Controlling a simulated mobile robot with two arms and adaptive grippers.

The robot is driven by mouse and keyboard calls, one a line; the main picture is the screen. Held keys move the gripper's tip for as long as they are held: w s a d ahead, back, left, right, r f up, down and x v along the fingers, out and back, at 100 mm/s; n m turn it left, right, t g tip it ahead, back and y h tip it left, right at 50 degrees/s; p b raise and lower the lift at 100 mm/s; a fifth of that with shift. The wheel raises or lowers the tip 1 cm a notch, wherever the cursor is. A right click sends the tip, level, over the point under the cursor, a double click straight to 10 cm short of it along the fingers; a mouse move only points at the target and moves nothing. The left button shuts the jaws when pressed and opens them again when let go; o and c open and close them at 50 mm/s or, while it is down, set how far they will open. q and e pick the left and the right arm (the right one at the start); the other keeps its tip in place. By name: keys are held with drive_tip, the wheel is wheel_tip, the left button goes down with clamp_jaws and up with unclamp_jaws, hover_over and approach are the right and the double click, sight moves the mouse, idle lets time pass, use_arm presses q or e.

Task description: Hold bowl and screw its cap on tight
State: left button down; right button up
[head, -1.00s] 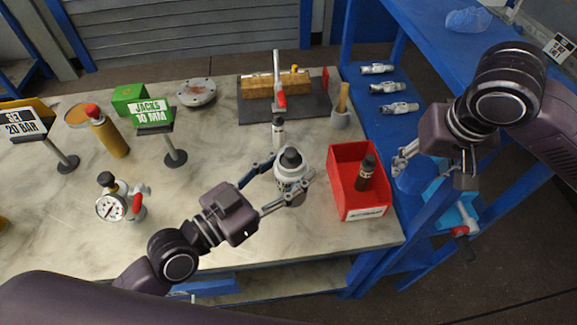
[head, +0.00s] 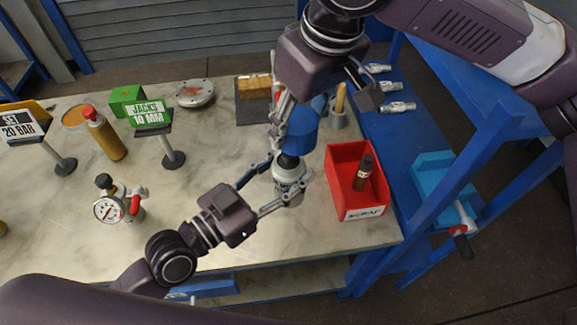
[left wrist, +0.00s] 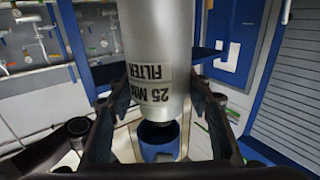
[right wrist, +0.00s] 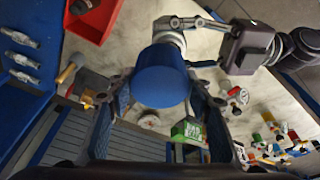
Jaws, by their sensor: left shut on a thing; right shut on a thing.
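In the head view the bowl (head: 289,185) stands upright above the bench with a dark top. My left gripper (head: 288,175) is shut around it. The blue cap (head: 302,132) is held over the bowl by my right gripper (head: 295,122), whose fingers partly hide it. In the right wrist view the cap (right wrist: 162,78) sits between both fingers, covering most of the bowl. In the left wrist view the cap (left wrist: 160,140) appears beyond the bowl's dark end, seemingly apart from it.
A red scrap bin (head: 350,205) holding a dark cylinder stands right of the bowl.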

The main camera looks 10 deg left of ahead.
sight(289, 179)
drive_tip(key=shift+s+a+r+n, duration=0.15)
drive_tip(key=shift+a+r, duration=0.05)
drive_tip(key=shift+a, duration=0.2)
drive_tip(key=shift+s+a+r+n, duration=0.1)
drive_tip(key=shift+a+r+n, duration=0.05)
drive_tip(key=shift+a, duration=0.2)
drive_tip(key=shift+f, duration=0.1)
drive_tip(key=shift+f, duration=1.95)
drive_tip(key=shift+f, duration=0.85)
drive_tip(key=shift+d+f, duration=0.1)
drive_tip(key=shift+f, duration=0.45)
